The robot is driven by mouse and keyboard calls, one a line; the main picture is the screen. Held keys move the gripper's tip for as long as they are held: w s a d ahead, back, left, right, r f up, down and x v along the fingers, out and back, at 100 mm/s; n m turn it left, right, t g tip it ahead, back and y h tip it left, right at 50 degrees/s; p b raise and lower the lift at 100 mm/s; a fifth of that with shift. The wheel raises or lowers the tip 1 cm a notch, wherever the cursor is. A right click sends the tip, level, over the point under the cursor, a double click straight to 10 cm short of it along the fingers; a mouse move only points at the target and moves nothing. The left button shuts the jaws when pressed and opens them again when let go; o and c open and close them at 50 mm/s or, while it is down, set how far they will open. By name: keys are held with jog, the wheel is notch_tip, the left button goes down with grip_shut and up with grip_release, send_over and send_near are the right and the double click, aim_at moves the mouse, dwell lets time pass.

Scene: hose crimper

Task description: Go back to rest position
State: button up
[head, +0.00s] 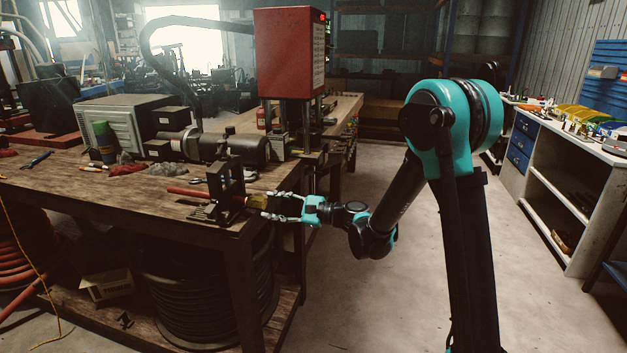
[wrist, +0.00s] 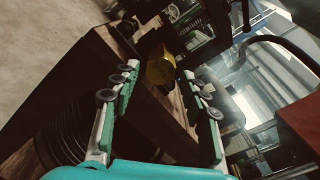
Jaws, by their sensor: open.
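My gripper (head: 271,207) is at the right edge of the workbench, with its fingers pointing left. In the wrist view my gripper (wrist: 158,92) has its two fingers spread wide apart, with nothing held between them. A brass fitting (head: 257,201) sits just ahead of the fingertips, at the end of a red hose (head: 190,192) that passes through a dark metal stand. The brass fitting also shows in the wrist view (wrist: 161,68), beyond the fingertips. In the head view the fingertips look close to the fitting; I cannot tell whether they touch it.
The wooden workbench (head: 50,185) holds a red press (head: 290,52), a motor (head: 235,149) and a grey box (head: 118,120). A dark hose coil (head: 200,300) lies below it. A shelf unit (head: 560,190) stands at the right. The concrete floor (head: 400,300) between is clear.

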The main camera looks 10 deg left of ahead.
jog(key=s+d+f+n+t+h, duration=0.1)
jog(key=s+d+f+n+h, duration=0.2)
jog(key=d, duration=0.9)
jog(key=s+d+f+n+t+h, duration=0.1)
jog(key=s+d+f+n+h, duration=0.2)
jog(key=d, duration=0.9)
jog(key=s+d+f+n+t+h, duration=0.1)
jog(key=s+d+f+n+h, duration=0.1)
jog(key=s+d+f+h, duration=0.4)
jog(key=d+h, duration=0.1)
jog(key=d, duration=0.4)
jog(key=shift+s+d+f+n+h, duration=0.25)
jog(key=shift+d+f+n+h, duration=0.15)
jog(key=shift+o, duration=0.8)
jog(key=s+d+f+n+h, duration=0.1)
jog(key=s+d+h, duration=0.1)
jog(key=d, duration=0.3)
jog(key=s+d+f+h, duration=0.2)
jog(key=s+d, duration=0.2)
jog(key=d, duration=0.2)
jog(key=shift+s+n, duration=0.2)
jog(key=shift+n, duration=0.2)
jog(key=m+g+y, duration=0.3)
jog(key=m+y, duration=1.5)
jog(key=m, duration=0.5)
send_near(264, 204)
jog(key=a, duration=0.7)
jog(key=w+a, duration=0.1)
jog(key=a, duration=0.3)
jog(key=shift+a, duration=0.35)
